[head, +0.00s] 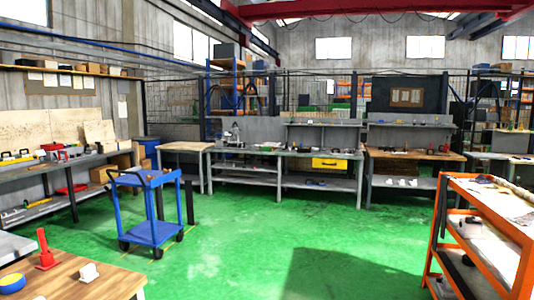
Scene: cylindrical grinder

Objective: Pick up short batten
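I cannot make out a short batten for certain in the head view. Small items lie on several benches, too small to tell apart. Neither my left nor my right gripper is in view.
A blue trolley (153,232) stands on the open green floor (225,240). A wooden table (110,284) with a red tool (45,250) is at lower left. An orange shelf cart (520,268) is at right. Workbenches line the back, one with a yellow case (329,164), and the left wall.

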